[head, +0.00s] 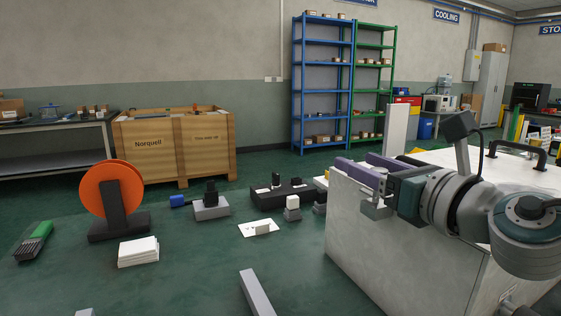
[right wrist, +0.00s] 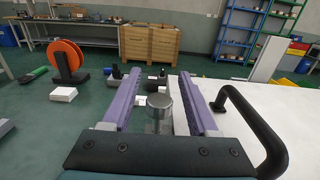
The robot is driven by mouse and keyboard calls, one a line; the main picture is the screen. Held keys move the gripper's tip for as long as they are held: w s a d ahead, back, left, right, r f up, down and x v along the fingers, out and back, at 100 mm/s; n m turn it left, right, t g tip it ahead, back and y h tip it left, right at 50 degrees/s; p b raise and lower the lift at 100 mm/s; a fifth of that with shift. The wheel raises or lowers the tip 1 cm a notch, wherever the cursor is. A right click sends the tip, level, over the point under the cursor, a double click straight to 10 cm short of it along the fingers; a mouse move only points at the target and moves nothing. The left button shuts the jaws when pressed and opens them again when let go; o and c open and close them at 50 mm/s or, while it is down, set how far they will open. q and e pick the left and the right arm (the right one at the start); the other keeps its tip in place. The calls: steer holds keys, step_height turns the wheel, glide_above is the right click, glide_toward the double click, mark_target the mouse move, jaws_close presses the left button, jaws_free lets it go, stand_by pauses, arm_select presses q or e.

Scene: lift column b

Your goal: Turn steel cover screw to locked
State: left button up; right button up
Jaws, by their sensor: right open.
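A round steel knob on a short post (right wrist: 158,103), which looks like the cover screw, stands between the two purple fingers of my right gripper (right wrist: 162,76) in the right wrist view. Gaps show on both sides of it, and the fingers are open. In the head view my right gripper (head: 353,161) reaches left over the edge of the white cabinet (head: 400,235). A grey metal piece (head: 376,208) shows just below the fingers; I cannot tell if it is the same screw. No lock marking is readable. My left gripper is not in view.
A black handle (head: 520,150) stands on the cabinet top, close to the right finger in the wrist view (right wrist: 250,125). A wooden crate (head: 175,145) and shelves stand behind.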

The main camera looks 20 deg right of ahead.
steer(key=shift+w, duration=0.1)
jaws_close()
stand_by(0.4)
